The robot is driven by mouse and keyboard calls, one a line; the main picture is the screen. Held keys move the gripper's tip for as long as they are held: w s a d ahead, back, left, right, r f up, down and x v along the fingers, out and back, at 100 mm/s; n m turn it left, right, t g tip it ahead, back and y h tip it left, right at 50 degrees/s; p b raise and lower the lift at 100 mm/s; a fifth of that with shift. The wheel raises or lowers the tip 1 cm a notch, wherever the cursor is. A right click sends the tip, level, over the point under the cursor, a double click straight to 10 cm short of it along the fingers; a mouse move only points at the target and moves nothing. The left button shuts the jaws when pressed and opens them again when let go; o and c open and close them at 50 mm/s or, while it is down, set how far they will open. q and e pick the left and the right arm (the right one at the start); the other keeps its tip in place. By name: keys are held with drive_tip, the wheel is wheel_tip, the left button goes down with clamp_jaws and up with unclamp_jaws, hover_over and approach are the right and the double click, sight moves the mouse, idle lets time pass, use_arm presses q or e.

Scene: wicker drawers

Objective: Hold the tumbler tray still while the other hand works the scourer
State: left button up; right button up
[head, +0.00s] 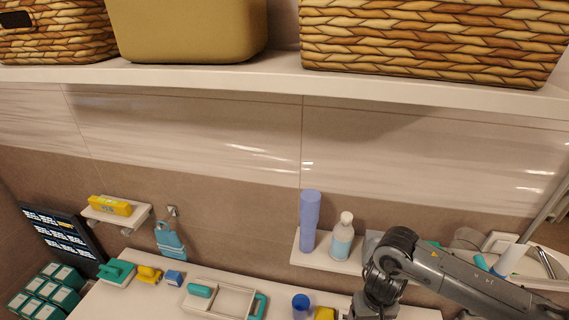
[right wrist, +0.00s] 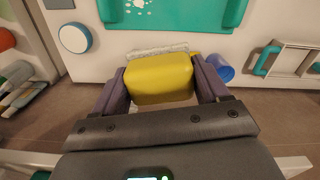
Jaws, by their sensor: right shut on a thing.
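My right gripper (right wrist: 160,78) is shut on a yellow block, which looks like the scourer (right wrist: 158,80), its two purple fingers on either side of it. In the head view a piece of yellow (head: 325,314) shows at the bottom edge beside my right arm; the gripper itself is hidden or cut off there. A pale open frame with teal handles, likely the tumbler tray (head: 238,316), lies on the counter; part of it shows at the right of the right wrist view (right wrist: 290,44). No tumblers can be made out in it. My left gripper is not in view.
A blue cylinder (head: 300,304) stands between tray and yellow block. A teal thing (right wrist: 175,14) lies on the counter beyond the block. A purple bottle (head: 309,220) and white-capped bottle (head: 342,238) stand on a ledge. Baskets (head: 435,40) fill the shelf above.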

use_arm(q)
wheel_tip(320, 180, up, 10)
drive_tip(key=p, duration=0.8)
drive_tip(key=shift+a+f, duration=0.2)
use_arm(e)
drive_tip(key=s+r, duration=0.6)
drive_tip(key=r, duration=0.1)
drive_tip(key=shift+r, duration=0.3)
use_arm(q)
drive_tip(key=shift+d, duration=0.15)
use_arm(e)
drive_tip(key=shift+s+d, duration=0.1)
